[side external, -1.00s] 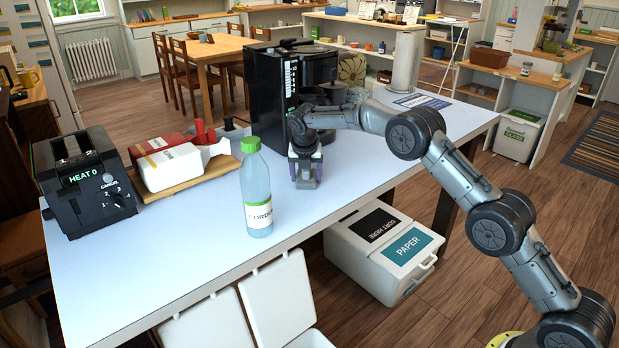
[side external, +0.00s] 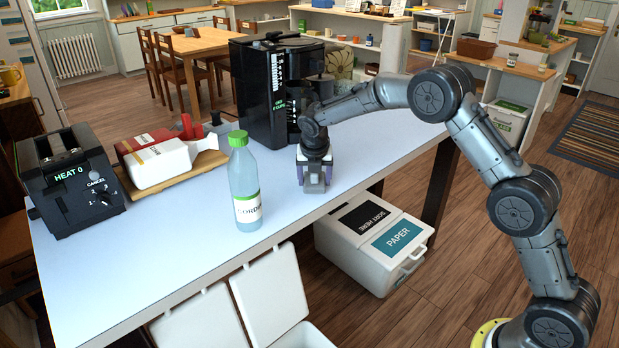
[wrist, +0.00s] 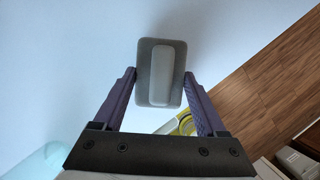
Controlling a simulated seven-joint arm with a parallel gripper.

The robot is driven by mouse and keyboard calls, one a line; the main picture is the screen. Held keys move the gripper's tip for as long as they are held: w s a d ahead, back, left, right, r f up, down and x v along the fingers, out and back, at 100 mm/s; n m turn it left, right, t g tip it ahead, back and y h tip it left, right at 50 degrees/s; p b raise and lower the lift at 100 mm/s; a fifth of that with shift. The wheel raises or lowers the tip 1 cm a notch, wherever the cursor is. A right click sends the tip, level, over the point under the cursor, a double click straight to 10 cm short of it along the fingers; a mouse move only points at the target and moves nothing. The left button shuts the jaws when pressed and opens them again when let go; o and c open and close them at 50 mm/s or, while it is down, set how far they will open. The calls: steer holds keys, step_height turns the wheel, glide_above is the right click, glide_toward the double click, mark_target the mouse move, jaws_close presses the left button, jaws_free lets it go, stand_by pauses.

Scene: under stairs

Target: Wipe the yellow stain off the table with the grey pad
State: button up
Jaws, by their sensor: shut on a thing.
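The grey pad (wrist: 173,91) with a pale raised grip sits between the fingers of my gripper (wrist: 160,77) in the wrist view. In the side view my gripper (side external: 314,184) points down, low at the white table (side external: 130,265), right of the bottle and close to the front edge. Whether the pad touches the table is hard to tell. I cannot make out the stain in the side view.
A clear bottle with a green cap (side external: 244,185) stands left of my gripper. A black coffee machine (side external: 262,95) stands behind it. A paper bin (side external: 370,250) stands on the floor below.

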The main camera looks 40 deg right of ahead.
steer(key=shift+w+r, duration=0.1)
steer(key=shift+r, duration=3.65)
